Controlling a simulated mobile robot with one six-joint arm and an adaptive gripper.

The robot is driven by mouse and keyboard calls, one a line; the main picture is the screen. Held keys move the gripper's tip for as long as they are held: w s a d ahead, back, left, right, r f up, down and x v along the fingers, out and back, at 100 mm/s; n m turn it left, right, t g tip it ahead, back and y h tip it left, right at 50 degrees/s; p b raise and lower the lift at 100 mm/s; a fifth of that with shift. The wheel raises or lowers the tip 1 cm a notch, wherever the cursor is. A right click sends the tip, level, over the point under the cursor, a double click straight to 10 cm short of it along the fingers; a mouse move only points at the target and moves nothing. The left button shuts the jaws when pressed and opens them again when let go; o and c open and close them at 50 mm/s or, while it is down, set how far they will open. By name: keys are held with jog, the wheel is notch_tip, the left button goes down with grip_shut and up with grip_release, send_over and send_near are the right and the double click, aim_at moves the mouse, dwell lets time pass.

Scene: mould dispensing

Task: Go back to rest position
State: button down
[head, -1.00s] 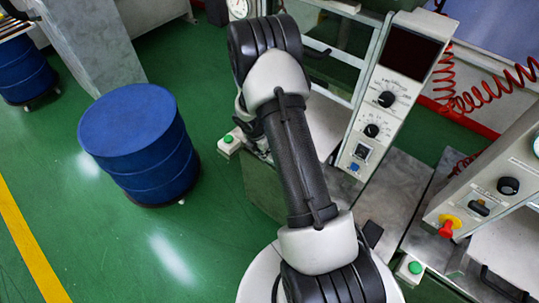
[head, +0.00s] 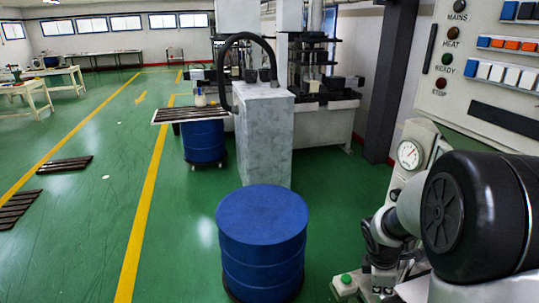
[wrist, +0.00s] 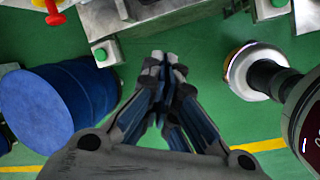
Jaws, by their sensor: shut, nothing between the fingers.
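My gripper (wrist: 165,72) shows in the wrist view, with its fingertips together and nothing between them. It hangs over the green floor, between a blue drum (wrist: 88,88) on the left and part of my own arm on the right. In the head view my arm fills the lower right corner, and the gripper itself is not visible there.
The blue drum (head: 262,235) stands on the floor left of my arm. A control panel (head: 480,70) with a gauge below it is close behind the arm. A grey cabinet (head: 264,135) and another blue drum (head: 204,142) stand farther back.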

jog(key=s+a+r+m+t+y+b, duration=0.1)
jog(key=s+a+r+m+b, duration=0.3)
jog(key=s+a+m, duration=0.3)
jog(key=s+a+r+m+t+y+b, duration=0.1)
jog(key=s+a+r+m+b, duration=0.3)
jog(key=s, duration=1.2)
jog(key=a+r+m+y, duration=0.1)
jog(key=a+m, duration=0.2)
jog(key=a, duration=0.1)
jog(key=shift+a+m+t, duration=0.15)
jog(key=shift+m+t, duration=0.15)
jog(key=shift+t, duration=0.1)
